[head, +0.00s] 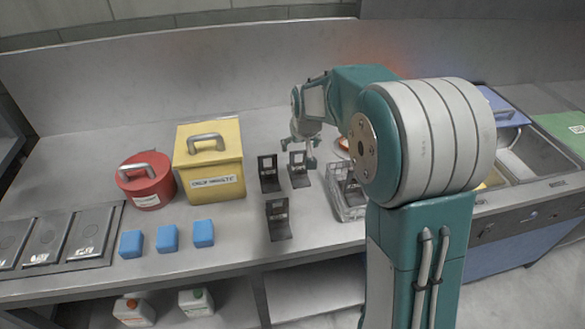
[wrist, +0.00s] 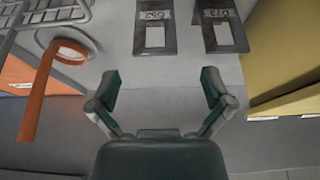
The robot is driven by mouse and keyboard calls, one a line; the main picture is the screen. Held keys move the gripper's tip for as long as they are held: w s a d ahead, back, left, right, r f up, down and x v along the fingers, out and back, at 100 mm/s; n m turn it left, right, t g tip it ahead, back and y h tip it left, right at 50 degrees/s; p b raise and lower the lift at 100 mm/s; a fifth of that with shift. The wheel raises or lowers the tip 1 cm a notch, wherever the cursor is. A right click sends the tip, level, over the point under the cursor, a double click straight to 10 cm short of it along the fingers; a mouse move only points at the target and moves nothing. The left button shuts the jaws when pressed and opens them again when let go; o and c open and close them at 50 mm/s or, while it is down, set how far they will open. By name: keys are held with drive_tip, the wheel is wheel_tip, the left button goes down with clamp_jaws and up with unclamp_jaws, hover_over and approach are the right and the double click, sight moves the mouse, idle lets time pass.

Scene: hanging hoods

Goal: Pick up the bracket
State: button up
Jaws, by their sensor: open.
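Dark L-shaped brackets with pale label plates stand on the grey counter. In the head view, one bracket (head: 299,170) is just below my gripper (head: 302,152), a second bracket (head: 268,175) is to its left, and a third bracket (head: 278,222) is nearer the front edge. Another dark bracket (head: 351,190) shows in the wire basket, partly hidden by my arm. In the wrist view my gripper (wrist: 161,82) is open and empty. Two labelled brackets, one left (wrist: 154,38) and one right (wrist: 220,36), lie beyond the fingertips, apart from them.
The wire basket (head: 344,207) is right of the brackets; an orange ring-shaped item (wrist: 38,95) lies near it. A yellow box (head: 215,180) and red round container (head: 146,190) stand left. Several blue blocks (head: 168,238) sit near the front. Sinks are at right.

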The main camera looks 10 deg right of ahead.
sight(297, 165)
drive_tip(key=x, duration=0.9)
drive_tip(key=shift+d+f, duration=0.1)
drive_tip(key=shift+d, duration=0.05)
drive_tip(key=shift+w+d+f, duration=0.15)
drive_tip(key=shift+w+f, duration=0.1)
drive_tip(key=shift+f, duration=0.15)
drive_tip(key=shift+d, duration=0.15)
drive_tip(key=c, duration=1.1)
